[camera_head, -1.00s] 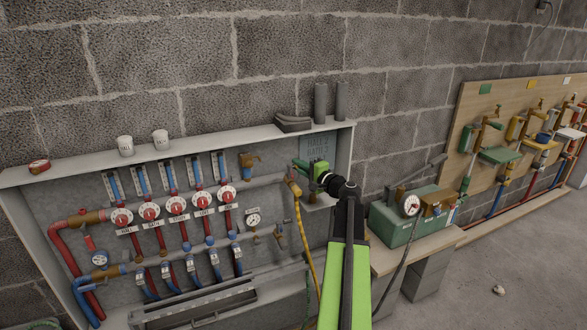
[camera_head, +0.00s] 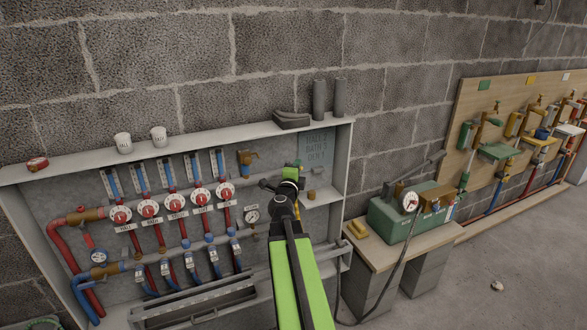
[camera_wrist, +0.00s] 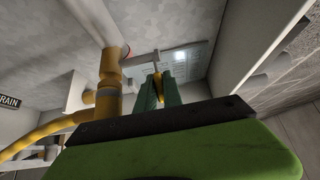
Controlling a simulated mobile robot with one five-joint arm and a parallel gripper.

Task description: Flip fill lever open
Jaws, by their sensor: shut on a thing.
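In the wrist view the fill lever (camera_wrist: 157,78) is a small yellow handle on a thin grey stem. It stands between the two green fingers of my gripper (camera_wrist: 158,93), which are shut on it. Beside it on the left is an upright brass fitting (camera_wrist: 108,75) with a yellow hose (camera_wrist: 40,131) running off left. In the head view my gripper (camera_head: 291,173) is at the right end of the manifold cabinet.
The cabinet (camera_head: 62,171) holds red-capped valves (camera_head: 175,206) and a gauge (camera_head: 252,216) left of my arm. Two white cups (camera_head: 123,142) stand on its top ledge. A green pump box (camera_head: 405,220) sits on a bench at right. A DRAIN label (camera_wrist: 9,101) shows at left.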

